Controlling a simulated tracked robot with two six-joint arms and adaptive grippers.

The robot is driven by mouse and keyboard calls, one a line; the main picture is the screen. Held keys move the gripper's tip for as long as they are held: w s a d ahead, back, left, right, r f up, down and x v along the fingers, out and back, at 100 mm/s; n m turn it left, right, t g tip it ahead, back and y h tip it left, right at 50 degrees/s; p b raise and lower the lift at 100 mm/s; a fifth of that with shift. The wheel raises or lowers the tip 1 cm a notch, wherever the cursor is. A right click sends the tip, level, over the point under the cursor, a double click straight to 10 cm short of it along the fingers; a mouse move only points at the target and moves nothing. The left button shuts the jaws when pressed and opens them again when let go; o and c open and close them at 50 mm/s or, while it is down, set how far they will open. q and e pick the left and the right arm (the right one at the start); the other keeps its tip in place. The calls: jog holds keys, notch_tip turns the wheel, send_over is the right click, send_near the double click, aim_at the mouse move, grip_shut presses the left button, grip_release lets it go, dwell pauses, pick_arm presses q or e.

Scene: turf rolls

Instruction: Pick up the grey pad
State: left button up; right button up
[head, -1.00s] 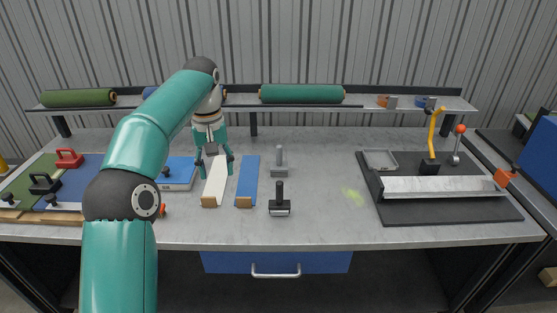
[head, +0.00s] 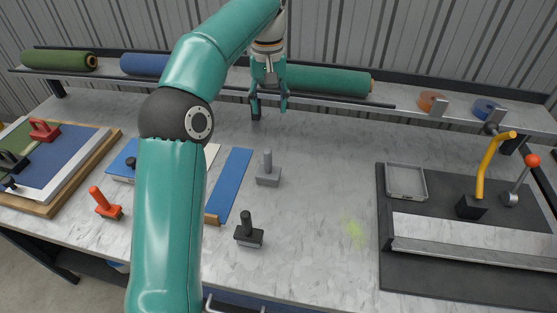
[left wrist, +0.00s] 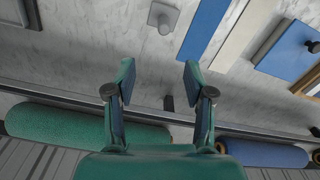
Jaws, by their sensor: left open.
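The grey pad (head: 268,178), a small grey block with an upright grey handle, stands on the table right of the blue strip. It also shows at the top of the left wrist view (left wrist: 163,17), beyond the fingertips. My left gripper (head: 269,103) is open and empty, with its fingers pointing down. It appears above the pad in the head view, near the shelf's front edge, and apart from the pad. Its two fingers show spread in the left wrist view (left wrist: 159,72). My right gripper is not in view.
A dark block with a black handle (head: 249,237) stands in front of the pad. A blue strip (head: 229,185) lies to its left. The shelf behind bears a green roll (head: 325,80). A black board (head: 470,273) lies at right.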

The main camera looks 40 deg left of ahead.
pick_arm(q)
jog(key=b, duration=0.2)
send_near(268, 151)
jog(key=f, duration=0.5)
jog(key=shift+w+d, duration=0.2)
jog(key=shift+d, duration=0.05)
jog(key=f, duration=0.5)
jog(key=shift+s+a, duration=0.3)
jog(key=shift+w+f, duration=0.1)
jog(key=shift+f, duration=0.4)
grip_shut()
